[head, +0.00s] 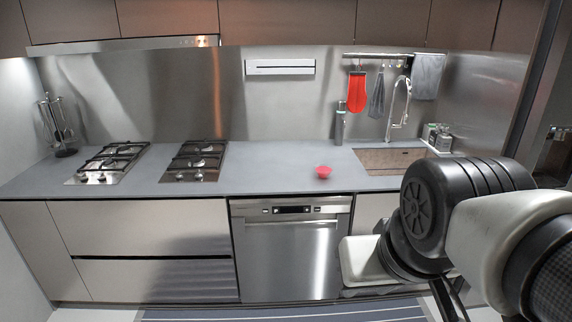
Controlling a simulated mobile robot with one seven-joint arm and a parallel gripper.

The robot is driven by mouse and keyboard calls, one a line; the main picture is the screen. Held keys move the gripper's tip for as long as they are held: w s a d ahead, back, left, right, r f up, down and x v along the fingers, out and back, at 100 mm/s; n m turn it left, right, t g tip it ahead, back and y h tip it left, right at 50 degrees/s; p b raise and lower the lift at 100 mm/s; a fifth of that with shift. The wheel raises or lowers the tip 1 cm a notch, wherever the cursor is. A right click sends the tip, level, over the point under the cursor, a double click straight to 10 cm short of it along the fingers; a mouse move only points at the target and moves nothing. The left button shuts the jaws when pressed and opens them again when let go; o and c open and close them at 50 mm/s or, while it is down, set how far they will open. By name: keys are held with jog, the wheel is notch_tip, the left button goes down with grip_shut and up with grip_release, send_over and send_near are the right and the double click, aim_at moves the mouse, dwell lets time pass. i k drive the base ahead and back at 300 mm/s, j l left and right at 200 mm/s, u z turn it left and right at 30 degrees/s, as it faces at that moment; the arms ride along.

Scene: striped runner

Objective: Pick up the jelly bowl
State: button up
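A small red bowl (323,172), which looks like the jelly bowl, sits on the grey counter (270,178) above the dishwasher. It stands near the middle of the counter, a little left of the sink. Its contents are too small to make out. My arm reaches in from the right side, in front of the counter and lower cabinets, well apart from the bowl. My gripper's fingers do not show clearly in the head view, so I cannot see their state.
Two gas hobs (200,160) are on the left of the counter. A sink (390,158) with a tall faucet (398,105) is at the right. A grey bottle (340,124) stands behind the bowl. The counter around the bowl is clear. A striped runner (280,314) lies on the floor.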

aim_at(323, 170)
jog(key=i+j+z, duration=0.25)
jog(key=i+z, duration=0.15)
jog(key=i, duration=0.35)
jog(key=i+j+z, duration=0.35)
jog(key=i+j, duration=0.15)
jog(key=i, duration=0.15)
jog(key=i+j+z, duration=0.4)
jog(key=i+j, duration=0.25)
